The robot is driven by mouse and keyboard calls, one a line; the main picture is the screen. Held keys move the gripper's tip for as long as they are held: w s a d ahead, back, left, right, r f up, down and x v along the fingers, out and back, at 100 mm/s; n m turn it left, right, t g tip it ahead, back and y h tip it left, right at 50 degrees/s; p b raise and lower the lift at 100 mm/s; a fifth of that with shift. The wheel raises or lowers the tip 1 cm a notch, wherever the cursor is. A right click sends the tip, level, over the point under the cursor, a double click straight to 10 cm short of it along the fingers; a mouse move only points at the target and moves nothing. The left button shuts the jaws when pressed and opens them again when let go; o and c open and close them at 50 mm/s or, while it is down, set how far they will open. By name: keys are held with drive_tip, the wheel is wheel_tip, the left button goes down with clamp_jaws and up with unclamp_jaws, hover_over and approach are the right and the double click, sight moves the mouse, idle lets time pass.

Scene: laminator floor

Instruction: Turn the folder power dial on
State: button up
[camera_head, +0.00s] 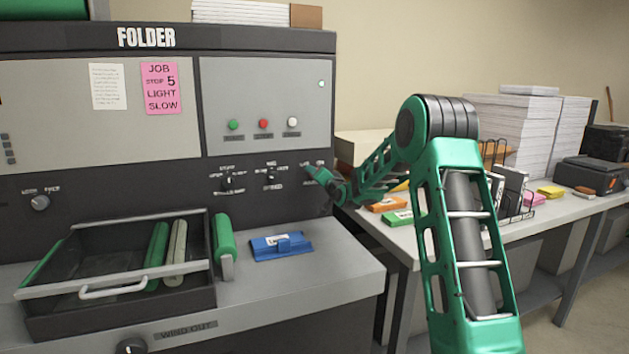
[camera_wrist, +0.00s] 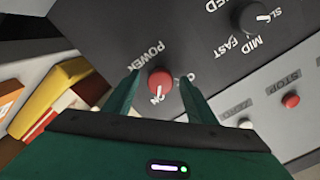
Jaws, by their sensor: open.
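The folder machine (camera_head: 265,60) stands at left in the head view. The folder power dial (camera_wrist: 160,80) is a round red knob under the word POWER on the dark panel in the wrist view. A pale mark shows at its lower edge by the lettering; I cannot tell its exact setting. My gripper (camera_wrist: 161,77) is open, with one green finger on each side of the dial. I cannot tell whether the fingers touch it. In the head view my gripper (camera_head: 325,178) is at the panel's right end and hides the dial.
A speed dial (camera_wrist: 253,18) marked MID and FAST and a red stop button (camera_wrist: 290,101) are near in the wrist view. A blue object (camera_head: 281,247) lies on the machine's ledge. The side table (camera_head: 405,236) holds paper stacks (camera_head: 515,125) and small boxes.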

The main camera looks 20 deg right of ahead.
drive_tip(key=s, duration=0.9)
drive_tip(key=shift+s+a+r, duration=0.15)
drive_tip(key=shift+s+a, duration=0.2)
drive_tip(key=shift+s, duration=0.05)
drive_tip(key=s+a+f+n+g, duration=0.1)
drive_tip(key=s+g, duration=0.5)
drive_tip(key=s, duration=1.3)
drive_tip(key=s+a+f+n+g+y, duration=0.1)
drive_tip(key=s+a+f+g, duration=0.2)
drive_tip(key=s, duration=1.6)
drive_tip(key=s+a+f+n+g, duration=0.1)
drive_tip(key=s+f+g, duration=0.5)
drive_tip(key=s, duration=1.3)
drive_tip(key=a+g, duration=0.1)
drive_tip(key=g, duration=0.1)
drive_tip(key=shift+s+f+n+g, duration=0.2)
drive_tip(key=shift+f+n+g, duration=0.1)
drive_tip(key=shift+f, duration=0.05)
drive_tip(key=shift+w, duration=0.15)
